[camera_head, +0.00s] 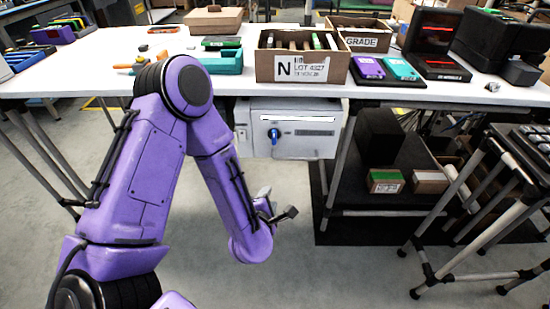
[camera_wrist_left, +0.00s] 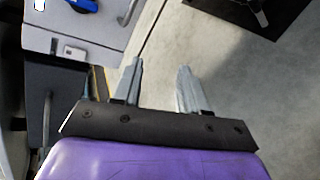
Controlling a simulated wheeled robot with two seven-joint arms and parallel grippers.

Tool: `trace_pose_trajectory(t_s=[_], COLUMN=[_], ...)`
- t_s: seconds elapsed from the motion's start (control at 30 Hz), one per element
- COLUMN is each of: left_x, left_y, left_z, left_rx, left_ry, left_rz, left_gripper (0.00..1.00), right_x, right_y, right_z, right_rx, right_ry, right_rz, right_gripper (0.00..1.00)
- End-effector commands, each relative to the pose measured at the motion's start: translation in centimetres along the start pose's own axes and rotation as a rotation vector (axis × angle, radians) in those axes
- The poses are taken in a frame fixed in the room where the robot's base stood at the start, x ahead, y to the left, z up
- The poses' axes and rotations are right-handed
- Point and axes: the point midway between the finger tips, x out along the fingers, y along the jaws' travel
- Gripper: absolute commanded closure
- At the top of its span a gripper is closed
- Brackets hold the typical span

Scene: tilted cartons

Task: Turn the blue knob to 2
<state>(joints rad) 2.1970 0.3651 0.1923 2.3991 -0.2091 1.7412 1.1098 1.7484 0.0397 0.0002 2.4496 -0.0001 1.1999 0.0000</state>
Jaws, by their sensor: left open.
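The blue knob (camera_head: 274,134) sits on the front of a light grey box (camera_head: 310,135) hung beneath the table's front edge. In the left wrist view the blue knob (camera_wrist_left: 84,5) shows cut off at the top left, on the grey front. The number marks around it are too small to read. My left gripper (camera_head: 276,203) is below the box, apart from the knob. In the wrist view its two fingers (camera_wrist_left: 160,67) are spread with only floor between them. My right gripper is not in view.
The white table (camera_head: 210,85) above carries an open carton labelled N (camera_head: 300,68), a teal tray (camera_head: 222,62) and purple and teal devices (camera_head: 368,68). A low shelf with small cartons (camera_head: 385,181) stands right of the box. The floor below the box is free.

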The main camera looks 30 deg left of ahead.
Motion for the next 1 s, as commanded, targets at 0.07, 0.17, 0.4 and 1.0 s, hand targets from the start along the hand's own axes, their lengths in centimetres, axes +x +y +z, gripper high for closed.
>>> trace_pose_trajectory(t_s=[0.07,0.17,0.4,1.0], left_x=[2.5,2.7,3.2,11.5], left_y=[2.2,6.4,10.8,14.6], left_z=[1.6,3.2,4.0,3.9], left_rx=[-0.443,-0.884,-1.209,-1.198], left_ry=[-0.072,-0.177,-0.277,-0.271], left_rz=[0.169,0.304,0.389,0.384], left_gripper=[0.57,0.57,0.57,0.57], right_x=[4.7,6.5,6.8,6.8], right_y=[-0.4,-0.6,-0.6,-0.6], right_z=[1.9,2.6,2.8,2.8], right_rx=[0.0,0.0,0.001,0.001], right_ry=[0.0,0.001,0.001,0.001], right_rz=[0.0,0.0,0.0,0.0], right_gripper=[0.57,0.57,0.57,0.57])
